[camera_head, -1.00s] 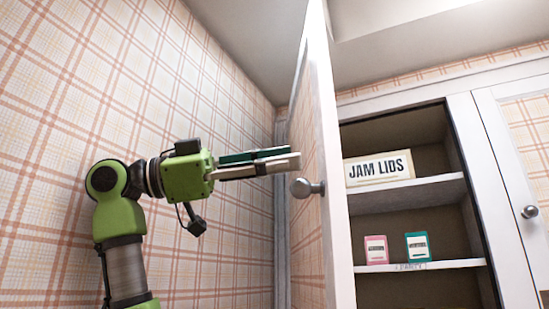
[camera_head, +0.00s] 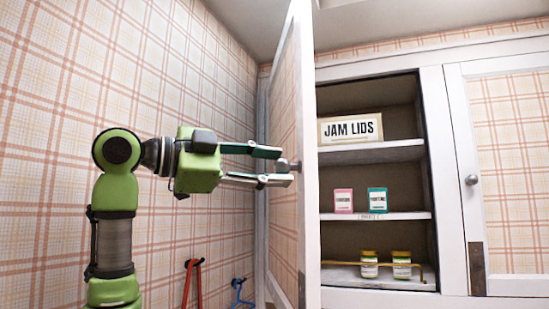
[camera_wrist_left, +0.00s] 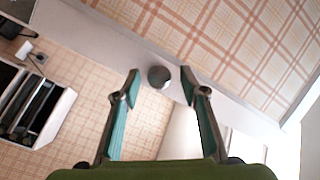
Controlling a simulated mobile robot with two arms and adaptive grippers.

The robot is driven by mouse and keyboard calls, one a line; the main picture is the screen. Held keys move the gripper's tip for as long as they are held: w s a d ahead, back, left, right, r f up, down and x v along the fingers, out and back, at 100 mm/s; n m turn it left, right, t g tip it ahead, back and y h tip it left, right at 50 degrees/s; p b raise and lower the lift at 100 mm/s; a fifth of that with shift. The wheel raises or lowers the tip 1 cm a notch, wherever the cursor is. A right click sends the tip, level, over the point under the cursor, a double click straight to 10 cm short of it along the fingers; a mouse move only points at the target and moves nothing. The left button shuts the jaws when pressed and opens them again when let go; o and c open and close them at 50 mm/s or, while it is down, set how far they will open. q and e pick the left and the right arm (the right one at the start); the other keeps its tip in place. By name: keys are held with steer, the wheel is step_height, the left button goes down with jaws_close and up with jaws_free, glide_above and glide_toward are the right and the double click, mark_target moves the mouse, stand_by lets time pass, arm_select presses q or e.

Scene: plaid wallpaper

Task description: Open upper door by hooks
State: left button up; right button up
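The upper cupboard door (camera_head: 308,200) has a white frame and plaid panel and stands swung wide open, seen nearly edge-on in the head view. Its round metal knob (camera_head: 282,165) is also in the left wrist view (camera_wrist_left: 159,77). My left gripper (camera_head: 277,166) is open, its teal-padded fingers at the knob, one above and one below in the head view. In the left wrist view the gripper (camera_wrist_left: 161,76) has the knob between its fingertips with gaps on both sides. Red (camera_head: 192,280) and blue (camera_head: 239,292) items hang on the wall below. My right gripper is not in view.
The open cupboard has a JAM LIDS box (camera_head: 350,129), a pink box (camera_head: 343,201), a teal box (camera_head: 377,200) and two jars (camera_head: 401,264) on its shelves. A closed door (camera_head: 510,150) is at the right. The plaid wall (camera_head: 60,200) is at the left.

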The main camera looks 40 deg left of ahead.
arm_select(q)
steer(key=shift+d+r, duration=0.1)
steer(key=shift+d, duration=0.25)
steer(key=shift+a, duration=0.1)
steer(key=shift+w+a, duration=0.1)
steer(key=shift+w, duration=0.1)
steer(key=c, duration=0.9)
jaws_close()
steer(key=s+a, duration=0.4)
steer(key=a, duration=0.2)
steer(key=shift+s+a, duration=0.25)
steer(key=shift+s, duration=0.15)
steer(key=o, duration=0.9)
jaws_free()
steer(key=shift+w+d+r, duration=0.1)
steer(key=shift+d, duration=0.05)
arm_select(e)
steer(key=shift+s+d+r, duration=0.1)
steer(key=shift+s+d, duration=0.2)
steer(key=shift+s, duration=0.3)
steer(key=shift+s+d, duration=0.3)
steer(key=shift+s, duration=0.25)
